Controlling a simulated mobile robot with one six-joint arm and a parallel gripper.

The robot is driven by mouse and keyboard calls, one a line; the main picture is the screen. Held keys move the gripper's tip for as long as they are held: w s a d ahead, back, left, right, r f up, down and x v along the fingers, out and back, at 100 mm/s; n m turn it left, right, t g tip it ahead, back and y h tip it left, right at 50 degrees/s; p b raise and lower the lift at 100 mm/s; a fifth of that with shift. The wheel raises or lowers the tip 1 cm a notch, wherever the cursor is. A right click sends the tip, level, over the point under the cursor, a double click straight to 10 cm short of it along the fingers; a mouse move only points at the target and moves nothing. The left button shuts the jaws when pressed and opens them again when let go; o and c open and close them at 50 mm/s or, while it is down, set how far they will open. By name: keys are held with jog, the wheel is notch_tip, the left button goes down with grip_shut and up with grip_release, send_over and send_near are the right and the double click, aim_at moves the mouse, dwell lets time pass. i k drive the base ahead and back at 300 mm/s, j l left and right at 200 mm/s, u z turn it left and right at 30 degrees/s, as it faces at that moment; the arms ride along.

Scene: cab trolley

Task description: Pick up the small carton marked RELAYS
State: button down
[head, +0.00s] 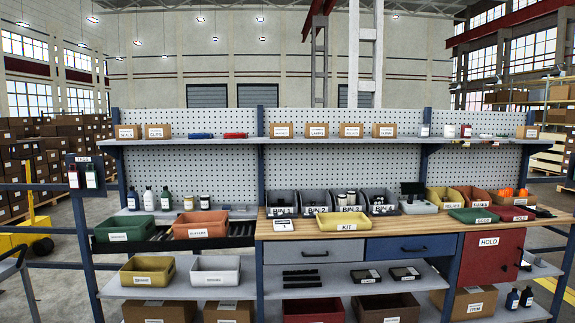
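Several small brown cartons with white labels stand in a row on the long upper shelf. Two are at the left, a carton (127,132) and one that seems to read CLIPS (158,131). Right of the middle post stand a carton (281,130), one that seems to read LAMPS (316,130), another carton (351,130) and one more (385,130). A last carton (527,132) is at the shelf's right end. Most labels are too small to read, so I cannot tell for certain which is marked RELAYS. My gripper is not in view.
The upper shelf (200,142) also carries a blue item (200,136), a red item (235,136) and several jars. Below are the wooden worktop (300,236) with the KIT tray (345,222), grey bins and a red HOLD cabinet (487,258). Blue posts divide the bench.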

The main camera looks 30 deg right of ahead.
aim_at(346, 131)
jog(key=z, duration=1.45)
